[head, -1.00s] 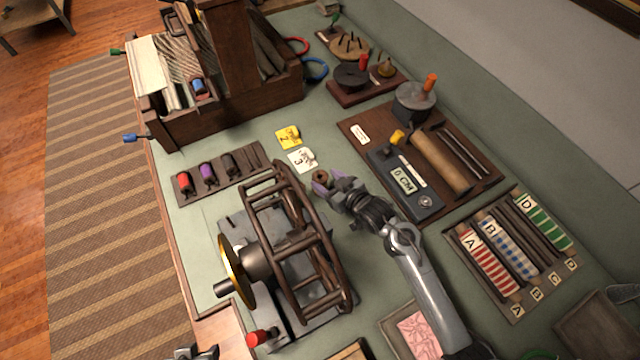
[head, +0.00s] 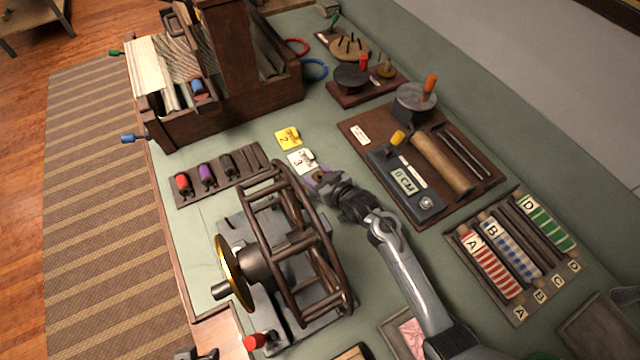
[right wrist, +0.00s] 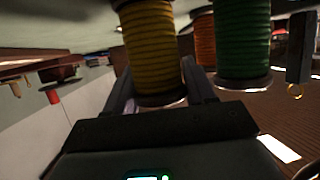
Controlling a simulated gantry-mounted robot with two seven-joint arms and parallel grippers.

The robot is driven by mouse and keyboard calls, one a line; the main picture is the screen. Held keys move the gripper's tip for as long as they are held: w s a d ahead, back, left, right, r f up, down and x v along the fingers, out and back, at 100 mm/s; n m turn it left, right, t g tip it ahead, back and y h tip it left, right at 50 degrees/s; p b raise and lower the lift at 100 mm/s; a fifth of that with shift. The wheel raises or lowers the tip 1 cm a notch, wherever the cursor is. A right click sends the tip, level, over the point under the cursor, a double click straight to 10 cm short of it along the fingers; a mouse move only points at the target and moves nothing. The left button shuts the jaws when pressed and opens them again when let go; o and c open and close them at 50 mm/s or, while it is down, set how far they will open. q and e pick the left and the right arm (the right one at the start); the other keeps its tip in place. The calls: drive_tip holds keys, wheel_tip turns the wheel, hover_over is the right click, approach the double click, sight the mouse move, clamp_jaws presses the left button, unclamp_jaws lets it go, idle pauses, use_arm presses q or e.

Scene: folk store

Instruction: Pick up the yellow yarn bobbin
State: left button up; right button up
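The yellow yarn bobbin (right wrist: 150,45) fills the space between the two fingers of my right gripper in the right wrist view. A finger lies on each side of it, with its end flange near the palm; firm contact does not show. A green bobbin (right wrist: 243,40) stands close to the right, and an orange one (right wrist: 203,40) lies behind, between them. In the head view my right gripper (head: 317,177) is beside the wooden reel, around a small brown round end; the yellow yarn is hidden there. My left gripper is not clearly seen.
The barred wooden reel (head: 292,240) stands immediately left of my right gripper. Yellow (head: 288,138) and white (head: 301,160) number tags lie just beyond. A dark scale (head: 405,182) on a brown board is to the right.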

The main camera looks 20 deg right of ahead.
drive_tip(key=c, duration=0.4)
drive_tip(key=shift+r, duration=0.15)
